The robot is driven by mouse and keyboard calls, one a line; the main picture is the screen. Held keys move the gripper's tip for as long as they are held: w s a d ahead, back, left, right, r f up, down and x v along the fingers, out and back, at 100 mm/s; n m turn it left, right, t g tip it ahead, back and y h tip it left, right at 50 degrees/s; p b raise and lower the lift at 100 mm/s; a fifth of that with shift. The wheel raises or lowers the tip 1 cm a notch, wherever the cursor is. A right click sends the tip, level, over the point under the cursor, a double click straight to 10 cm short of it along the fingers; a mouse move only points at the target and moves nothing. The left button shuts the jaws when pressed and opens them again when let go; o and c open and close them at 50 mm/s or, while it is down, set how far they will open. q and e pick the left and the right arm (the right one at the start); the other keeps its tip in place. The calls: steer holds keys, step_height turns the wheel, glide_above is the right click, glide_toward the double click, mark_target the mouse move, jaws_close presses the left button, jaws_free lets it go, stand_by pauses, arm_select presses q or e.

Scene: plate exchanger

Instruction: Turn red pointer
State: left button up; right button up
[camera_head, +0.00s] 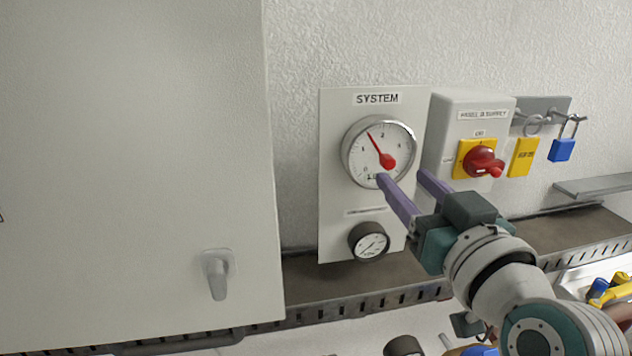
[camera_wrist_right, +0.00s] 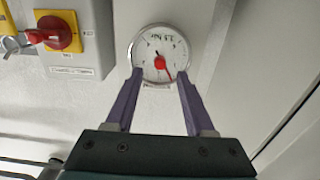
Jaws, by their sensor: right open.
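The red pointer (camera_head: 381,151) sits on the round white dial of the SYSTEM gauge (camera_head: 346,163) on a pale panel. Its thin end points to the upper left and its round red hub is low on the dial. My right gripper (camera_head: 404,175) is open and empty, its purple fingers reaching toward the lower part of the dial. In the right wrist view the red pointer (camera_wrist_right: 160,62) shows between and beyond the two open fingertips (camera_wrist_right: 158,74). Whether a fingertip touches the gauge I cannot tell. My left gripper is not in view.
A smaller gauge (camera_head: 369,242) is below on the same panel. To the right are a box with a red rotary switch (camera_head: 483,163), a yellow tag (camera_head: 522,157) and a blue padlock (camera_head: 562,150). A large cabinet door (camera_head: 130,150) with a grey handle (camera_head: 217,272) fills the left.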

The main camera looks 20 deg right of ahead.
steer(key=b+v, duration=0.1)
steer(key=v, duration=0.4)
steer(key=shift+s, duration=0.2)
steer(key=s+a+f+n+g+y+p, duration=0.1)
steer(key=s+a+n+g+y+p, duration=0.3)
steer(key=a+g+y+p, duration=0.25)
steer(key=s+g+h+p, duration=0.2)
steer(key=s+g, duration=0.5)
steer(key=s, duration=0.5)
steer(key=shift+s+a+f+n, duration=0.25)
steer(key=shift+s+a+n, duration=0.1)
steer(key=shift+a, duration=0.15)
